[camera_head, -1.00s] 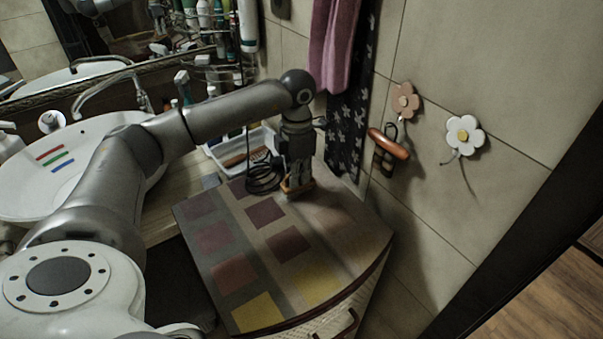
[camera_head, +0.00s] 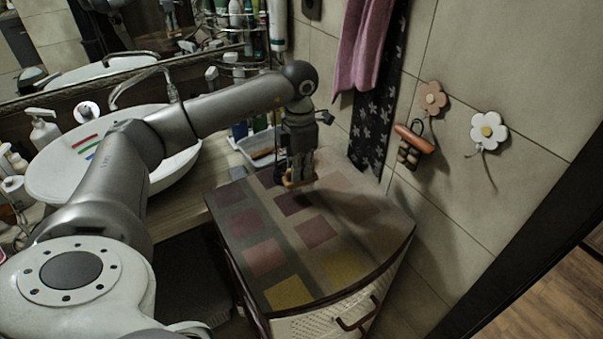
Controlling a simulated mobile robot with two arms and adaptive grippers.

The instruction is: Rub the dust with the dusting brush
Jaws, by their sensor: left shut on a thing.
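My left gripper (camera_head: 299,178) points down over the back part of a cabinet top (camera_head: 351,208). It is shut on a small wooden piece (camera_head: 299,184), likely the dusting brush. The piece is low, at or just above the top; I cannot tell if it touches. My gripper hides most of it, and its bristles cannot be made out. The cabinet top is dark with maroon and yellow squares. I cannot pick out the dust as a distinct patch on it. My right gripper is out of view.
A white basin (camera_head: 60,185) with coloured strips stands left. A tray (camera_head: 262,154) lies behind the cabinet. A pink towel (camera_head: 361,45) and an orange-handled item (camera_head: 413,137) hang on the wall at the back right. The front of the cabinet top is clear.

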